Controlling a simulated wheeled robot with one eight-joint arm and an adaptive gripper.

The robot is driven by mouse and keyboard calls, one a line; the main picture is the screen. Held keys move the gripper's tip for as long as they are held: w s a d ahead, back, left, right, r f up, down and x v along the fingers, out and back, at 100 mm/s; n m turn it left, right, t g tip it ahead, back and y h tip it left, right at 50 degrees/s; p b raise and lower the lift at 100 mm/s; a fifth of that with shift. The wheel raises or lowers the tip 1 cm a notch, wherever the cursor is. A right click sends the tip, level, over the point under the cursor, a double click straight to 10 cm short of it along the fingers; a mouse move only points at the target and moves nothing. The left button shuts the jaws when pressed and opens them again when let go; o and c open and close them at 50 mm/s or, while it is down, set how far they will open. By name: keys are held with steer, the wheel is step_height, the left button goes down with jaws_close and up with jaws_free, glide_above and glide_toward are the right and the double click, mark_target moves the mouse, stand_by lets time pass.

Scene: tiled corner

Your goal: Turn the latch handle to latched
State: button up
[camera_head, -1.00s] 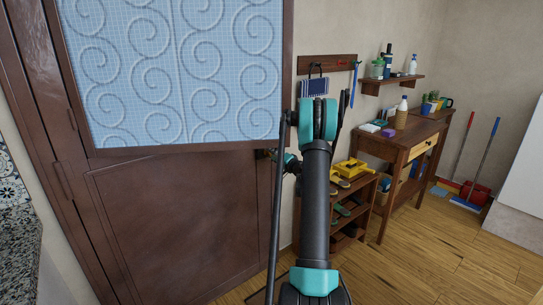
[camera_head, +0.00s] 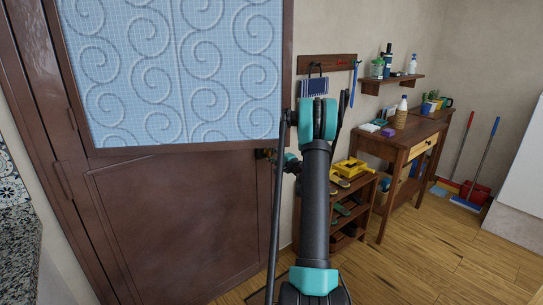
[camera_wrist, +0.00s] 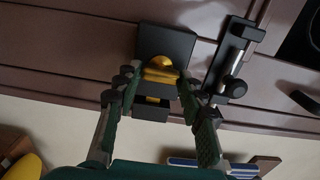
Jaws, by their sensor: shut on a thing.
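The brown door (camera_head: 180,220), with a blue swirl-patterned glass panel, fills the left of the head view. In the wrist view, a brass handle (camera_wrist: 162,74) stands out from a black square plate (camera_wrist: 165,45) on the door. My gripper (camera_wrist: 157,88) has its two green-padded fingers on either side of this handle, shut on it. The fingers partly hide the handle and a dark block below it.
A black bolt with a silver bar (camera_wrist: 237,62) and round knob sits right of the plate. A shoe shelf (camera_head: 352,205) and a wooden table (camera_head: 405,140) stand right of the door. A wall rack (camera_head: 325,65) hangs behind my arm.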

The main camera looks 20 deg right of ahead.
steer(key=o, duration=1.2)
steer(key=shift+c, duration=0.2)
steer(key=shift+s+d, duration=0.1)
steer(key=v, duration=1.1)
steer(key=shift+s, duration=0.4)
steer(key=shift+d, duration=0.1)
